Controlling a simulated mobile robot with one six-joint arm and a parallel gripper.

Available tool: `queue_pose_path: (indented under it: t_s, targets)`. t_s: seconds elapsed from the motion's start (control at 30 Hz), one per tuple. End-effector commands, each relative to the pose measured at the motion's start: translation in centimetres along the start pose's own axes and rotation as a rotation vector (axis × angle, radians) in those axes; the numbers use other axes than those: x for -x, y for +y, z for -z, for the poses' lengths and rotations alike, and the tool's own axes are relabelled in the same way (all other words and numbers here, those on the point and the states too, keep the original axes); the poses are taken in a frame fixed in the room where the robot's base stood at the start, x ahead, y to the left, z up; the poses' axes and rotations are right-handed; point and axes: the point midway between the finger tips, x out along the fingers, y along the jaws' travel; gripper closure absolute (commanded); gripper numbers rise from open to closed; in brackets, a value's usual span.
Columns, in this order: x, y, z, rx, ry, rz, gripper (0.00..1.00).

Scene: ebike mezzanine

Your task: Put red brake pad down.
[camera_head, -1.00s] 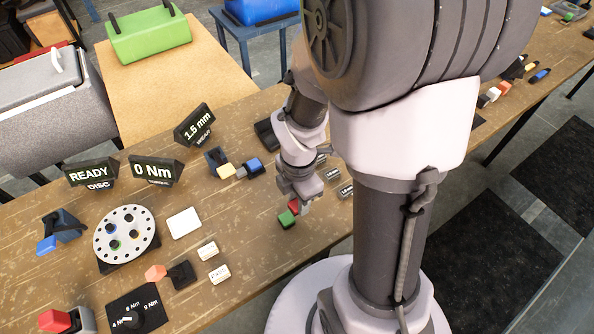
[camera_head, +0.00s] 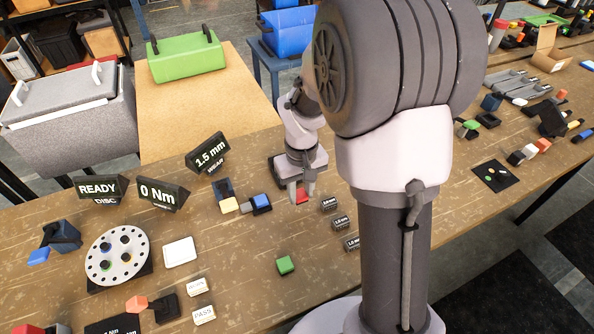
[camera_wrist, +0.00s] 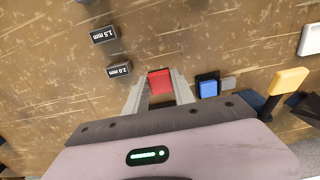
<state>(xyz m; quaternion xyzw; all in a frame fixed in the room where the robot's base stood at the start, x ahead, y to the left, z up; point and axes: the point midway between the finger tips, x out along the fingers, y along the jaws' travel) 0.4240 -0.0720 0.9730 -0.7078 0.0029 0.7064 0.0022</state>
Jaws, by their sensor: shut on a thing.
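My gripper (camera_head: 301,192) is shut on the red brake pad (camera_head: 302,196) and holds it over the back part of the wooden bench (camera_head: 240,290). In the wrist view the red pad (camera_wrist: 160,83) sits between the two pale fingers. Whether the pad touches the bench top I cannot tell. A green block (camera_head: 285,265) lies alone on the bench, nearer the front edge.
Black thickness tags (camera_head: 341,222) lie to the right of my gripper. A blue-topped block (camera_head: 261,202) stands to its left, with a yellow block (camera_head: 229,205) beyond. A perforated disc (camera_head: 117,256) stands farther left. Bare bench surrounds the green block.

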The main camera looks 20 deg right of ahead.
Motion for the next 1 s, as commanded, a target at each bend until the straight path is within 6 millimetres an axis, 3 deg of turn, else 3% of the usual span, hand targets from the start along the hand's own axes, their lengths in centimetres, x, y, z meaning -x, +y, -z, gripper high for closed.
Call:
queue_pose_path:
  t_s: [0.2,0.4,0.53,0.73,1.0]
  targets:
    - [-1.1,2.1,6.5,0.001,0.0,0.0,1.0]
    - [-1.4,3.5,11.0,0.002,0.0,0.0,1.0]
    - [-1.8,3.8,11.9,0.003,-0.001,0.0,1.0]
    - [-5.1,3.8,11.9,0.003,-0.001,0.0,1.0]
    - [-5.0,3.8,11.9,0.003,0.0,0.0,1.0]
